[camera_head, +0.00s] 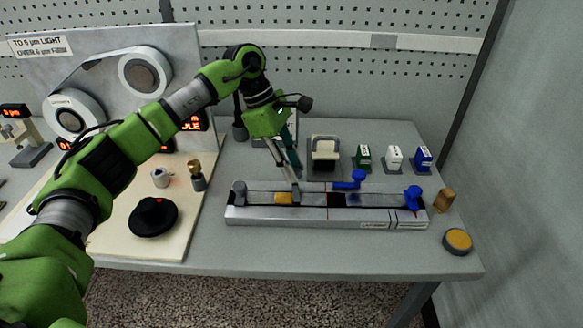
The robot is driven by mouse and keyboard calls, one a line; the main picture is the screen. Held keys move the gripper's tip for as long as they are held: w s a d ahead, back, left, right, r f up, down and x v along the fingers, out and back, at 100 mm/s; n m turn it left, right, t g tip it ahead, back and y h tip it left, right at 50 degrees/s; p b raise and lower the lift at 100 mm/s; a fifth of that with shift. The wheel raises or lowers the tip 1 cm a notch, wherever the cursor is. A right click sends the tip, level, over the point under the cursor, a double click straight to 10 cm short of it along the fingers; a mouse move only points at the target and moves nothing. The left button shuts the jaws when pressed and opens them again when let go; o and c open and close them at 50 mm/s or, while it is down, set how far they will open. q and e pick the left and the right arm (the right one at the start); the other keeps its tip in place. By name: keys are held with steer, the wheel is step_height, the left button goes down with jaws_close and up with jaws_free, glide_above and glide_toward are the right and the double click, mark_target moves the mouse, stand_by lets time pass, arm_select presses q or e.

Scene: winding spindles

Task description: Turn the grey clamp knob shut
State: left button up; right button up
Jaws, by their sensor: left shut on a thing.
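A long grey clamp block (300,217) lies across the front of the table. A grey knob (239,187) stands at its left end. My left gripper (296,193) reaches down to the block left of its middle, fingers close together. It is shut on a small grey part that looks like a grey clamp knob, mostly hidden by the fingers; how far it is turned cannot be told. A yellow-orange piece (284,198) lies on the block just left of the fingertips. My right gripper is not in view.
A blue knob (358,176) and another blue knob (413,194) sit on the block's right half. A tape dispenser (325,153) and small boxes (394,158) stand behind it. A black disc (153,216) lies left; an orange-topped puck (458,240) lies right.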

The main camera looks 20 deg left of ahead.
arm_select(q)
steer(key=shift+w+m, duration=0.1)
steer(key=shift+m, duration=0.4)
steer(key=shift+g, duration=0.3)
steer(key=o, duration=1.1)
steer(key=shift+c, duration=0.2)
steer(key=v, duration=1.2)
steer(key=shift+d+r, duration=0.1)
